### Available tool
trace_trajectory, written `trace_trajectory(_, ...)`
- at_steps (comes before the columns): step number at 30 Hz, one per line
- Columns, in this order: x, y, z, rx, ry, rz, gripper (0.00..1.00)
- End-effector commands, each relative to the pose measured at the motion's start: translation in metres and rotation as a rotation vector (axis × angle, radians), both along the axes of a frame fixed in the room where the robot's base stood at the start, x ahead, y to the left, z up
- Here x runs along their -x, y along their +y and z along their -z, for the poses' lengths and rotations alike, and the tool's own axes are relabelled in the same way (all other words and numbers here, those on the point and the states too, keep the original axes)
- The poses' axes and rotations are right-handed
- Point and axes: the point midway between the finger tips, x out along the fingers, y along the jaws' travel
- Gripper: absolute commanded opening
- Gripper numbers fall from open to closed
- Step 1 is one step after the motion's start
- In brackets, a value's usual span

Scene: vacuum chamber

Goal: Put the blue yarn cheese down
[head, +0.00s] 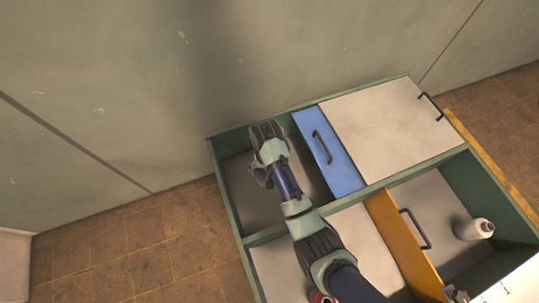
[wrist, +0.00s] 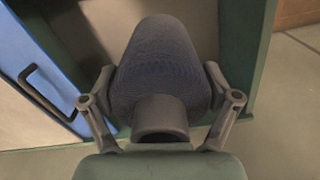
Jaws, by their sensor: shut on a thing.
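The blue yarn cheese (wrist: 160,60) is a dark grey-blue, ribbed cone with a hollow core end facing the wrist camera. My gripper (wrist: 160,88) is shut on it, with one finger on each side. In the head view my gripper (head: 265,150) is over the open back-left compartment of the green-framed cabinet (head: 224,192). The cheese is hard to tell apart from the dark gripper there. I cannot tell whether it touches the compartment floor.
A blue panel (head: 340,165) with a dark handle borders the compartment on the right. A white lid (head: 390,125) lies beyond it. An orange panel (head: 405,245) stands in the front section, with a pale bottle-like item (head: 474,229) lying right of it. A wall (head: 120,90) rises behind.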

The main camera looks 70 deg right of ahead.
Motion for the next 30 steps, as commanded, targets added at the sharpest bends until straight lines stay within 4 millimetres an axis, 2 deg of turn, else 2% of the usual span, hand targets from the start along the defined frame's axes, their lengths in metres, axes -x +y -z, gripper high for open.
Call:
trace_trajectory(1,0.016,-0.009,0.015,0.000,-0.001,0.048,0.31)
trace_trajectory(3,0.030,-0.017,0.022,0.001,-0.002,0.098,0.31)
trace_trajectory(6,0.042,-0.023,0.028,0.001,-0.002,0.136,0.31)
trace_trajectory(11,0.045,-0.024,0.031,0.001,-0.001,0.145,0.31)
trace_trajectory(13,0.045,-0.024,0.042,0.000,0.000,0.144,0.31)
trace_trajectory(24,0.045,-0.023,0.159,0.000,0.000,0.143,0.31)
trace_trajectory(27,0.044,-0.023,0.178,0.000,0.000,0.142,0.31)
trace_trajectory(30,0.044,-0.024,0.186,0.001,-0.002,0.142,0.31)
